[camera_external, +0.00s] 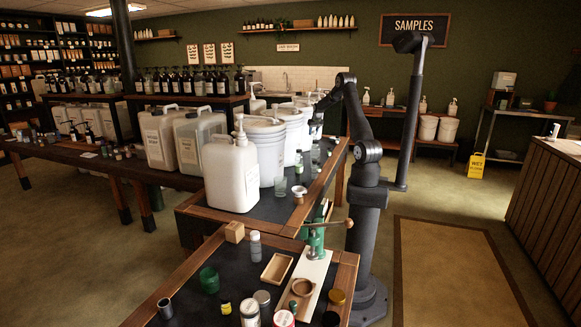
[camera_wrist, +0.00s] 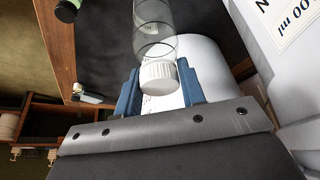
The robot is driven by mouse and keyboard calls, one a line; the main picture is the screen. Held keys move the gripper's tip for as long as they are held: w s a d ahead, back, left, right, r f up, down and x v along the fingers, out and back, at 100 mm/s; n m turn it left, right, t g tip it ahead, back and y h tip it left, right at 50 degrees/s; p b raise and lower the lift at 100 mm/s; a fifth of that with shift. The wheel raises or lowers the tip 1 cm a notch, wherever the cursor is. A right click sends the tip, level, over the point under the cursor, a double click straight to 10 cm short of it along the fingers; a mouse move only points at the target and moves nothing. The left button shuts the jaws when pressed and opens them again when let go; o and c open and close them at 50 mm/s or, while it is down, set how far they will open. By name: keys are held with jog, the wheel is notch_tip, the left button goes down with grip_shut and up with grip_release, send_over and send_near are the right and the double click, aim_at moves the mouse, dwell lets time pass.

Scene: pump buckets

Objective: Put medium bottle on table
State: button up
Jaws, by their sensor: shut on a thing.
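My gripper (camera_external: 314,128) is at the far side of the table, partly hidden behind the white buckets. In the wrist view its two blue fingers (camera_wrist: 159,80) are closed around a clear bottle (camera_wrist: 153,22) with a ribbed white cap (camera_wrist: 158,76). The cap sits between the fingers and the clear body reaches out beyond them. The dark table top (camera_wrist: 105,40) with a wooden edge lies beneath. In the external view the held bottle is too small and covered to tell clearly.
White buckets (camera_external: 266,150) and a white pump jug (camera_external: 231,175) crowd the table beside the gripper. A clear glass (camera_external: 280,185) and small jars stand near the front edge. A labelled white container (camera_wrist: 285,30) is close on the right in the wrist view.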

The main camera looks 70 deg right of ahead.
aim_at(313, 137)
jog(key=shift+w+f, duration=0.15)
jog(key=shift+f, duration=1.95)
jog(key=o, duration=1.2)
jog(key=shift+f, duration=0.1)
jog(key=v, duration=1.2)
jog(key=x, duration=1.2)
notch_tip(313, 137, up, 2)
jog(key=shift+r, duration=0.55)
